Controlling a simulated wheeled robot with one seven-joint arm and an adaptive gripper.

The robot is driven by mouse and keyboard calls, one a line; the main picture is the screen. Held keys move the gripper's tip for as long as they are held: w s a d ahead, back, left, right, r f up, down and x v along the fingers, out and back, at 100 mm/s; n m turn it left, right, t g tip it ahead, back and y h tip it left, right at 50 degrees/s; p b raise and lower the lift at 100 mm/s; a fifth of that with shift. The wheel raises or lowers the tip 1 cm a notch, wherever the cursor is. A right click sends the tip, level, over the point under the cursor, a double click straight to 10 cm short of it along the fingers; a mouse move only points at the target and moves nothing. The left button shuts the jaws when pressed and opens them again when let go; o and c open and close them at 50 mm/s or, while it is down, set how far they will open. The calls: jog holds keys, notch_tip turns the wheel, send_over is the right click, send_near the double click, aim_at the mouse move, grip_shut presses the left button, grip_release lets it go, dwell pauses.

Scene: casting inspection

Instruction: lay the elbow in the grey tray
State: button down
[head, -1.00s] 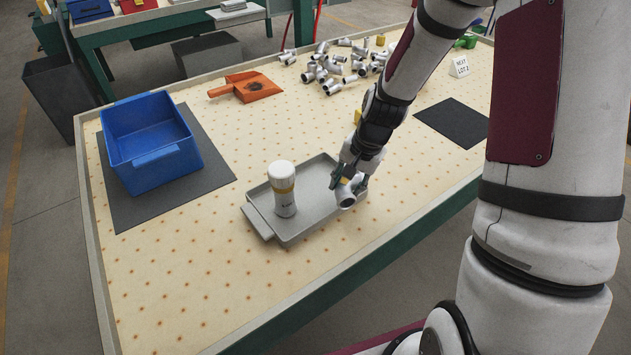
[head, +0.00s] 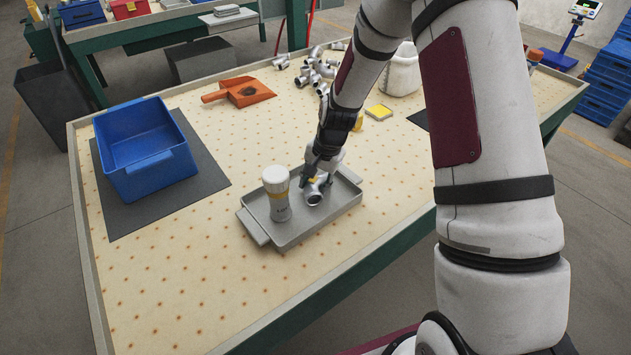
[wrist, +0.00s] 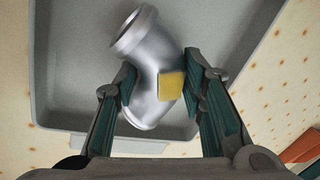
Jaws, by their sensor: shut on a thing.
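The elbow (head: 316,190) is a silvery metal pipe fitting; in the wrist view the elbow (wrist: 147,68) shows with a yellow patch on its side. My gripper (head: 314,176) is shut on it, with a green-padded finger on each side of the elbow in the wrist view (wrist: 163,88). The grey tray (head: 293,236) lies on the table, and the elbow is over its right part. I cannot tell whether the elbow touches the tray floor.
A blue bin (head: 147,150) stands on a dark mat (head: 207,165) at the left. An orange dustpan (head: 246,93) and a pile of metal fittings (head: 318,70) lie at the back. The table front left of the tray is clear.

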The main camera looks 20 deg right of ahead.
jog(key=shift+f, duration=0.1)
jog(key=c, duration=1)
grip_release()
jog(key=shift+c, duration=0.2)
jog(key=v, duration=1.3)
jog(key=s+a+r+n+h, duration=0.15)
jog(key=s+r+n, duration=0.35)
jog(key=s+r, duration=0.8)
jog(key=s+r+n+t, duration=0.1)
jog(key=s+r+n, duration=0.1)
jog(key=s, duration=0.6)
jog(key=s+r+n, duration=0.2)
jog(key=s+r, duration=0.1)
jog(key=s, duration=0.6)
jog(key=shift+r+t, duration=0.2)
jog(key=shift+t, duration=0.2)
jog(key=shift+s, duration=0.15)
